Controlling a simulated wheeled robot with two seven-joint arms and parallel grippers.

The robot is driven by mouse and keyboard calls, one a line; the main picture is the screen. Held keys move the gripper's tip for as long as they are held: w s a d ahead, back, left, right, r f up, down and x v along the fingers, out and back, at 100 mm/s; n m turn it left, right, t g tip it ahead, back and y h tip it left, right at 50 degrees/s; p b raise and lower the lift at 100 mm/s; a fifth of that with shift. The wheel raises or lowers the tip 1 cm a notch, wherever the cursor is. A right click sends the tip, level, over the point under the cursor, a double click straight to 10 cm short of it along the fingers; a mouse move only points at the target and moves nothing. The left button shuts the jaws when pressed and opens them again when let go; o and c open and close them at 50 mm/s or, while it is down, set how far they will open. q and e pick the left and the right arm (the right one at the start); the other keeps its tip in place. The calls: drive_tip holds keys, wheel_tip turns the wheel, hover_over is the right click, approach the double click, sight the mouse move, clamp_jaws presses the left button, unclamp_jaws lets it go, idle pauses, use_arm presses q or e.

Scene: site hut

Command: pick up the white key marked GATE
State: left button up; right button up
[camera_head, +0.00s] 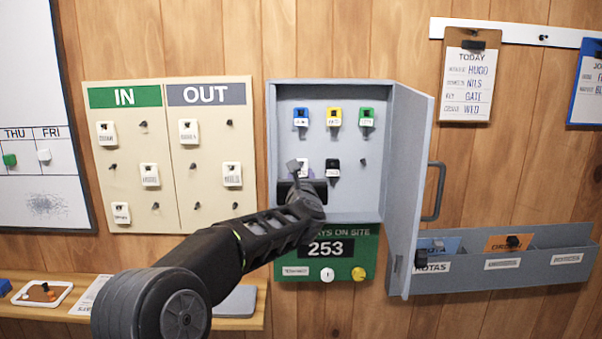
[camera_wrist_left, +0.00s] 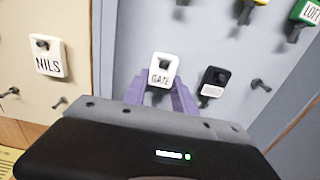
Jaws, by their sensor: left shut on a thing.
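The white key marked GATE (camera_wrist_left: 163,68) shows upright in the left wrist view, against the grey back of the open key cabinet (camera_head: 345,206). In the head view only a small white part of the key (camera_head: 304,170) shows beside my gripper. My left gripper (camera_head: 297,172) reaches into the cabinet's lower left. Its purple fingers (camera_wrist_left: 160,98) are shut on the lower part of the key. Whether the key still hangs on its hook I cannot tell. My right gripper is not in view.
A black key (camera_head: 333,168) hangs close to the right, with a bare hook (camera_head: 363,161) beyond. Blue (camera_head: 301,117), yellow (camera_head: 334,117) and green (camera_head: 367,117) keys hang above. The cabinet door (camera_head: 408,190) stands open at right. The IN/OUT board (camera_head: 168,200) is at left.

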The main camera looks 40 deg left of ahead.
use_arm(q)
drive_tip(key=shift+r, duration=0.3)
idle(0.4)
drive_tip(key=shift+s+d, duration=0.1)
drive_tip(key=shift+s, duration=0.05)
drive_tip(key=shift+b+v, duration=0.85)
drive_tip(key=shift+v, duration=0.2)
drive_tip(key=shift+b+v, duration=1)
drive_tip(key=shift+v, duration=1.3)
drive_tip(key=shift+f, duration=0.1)
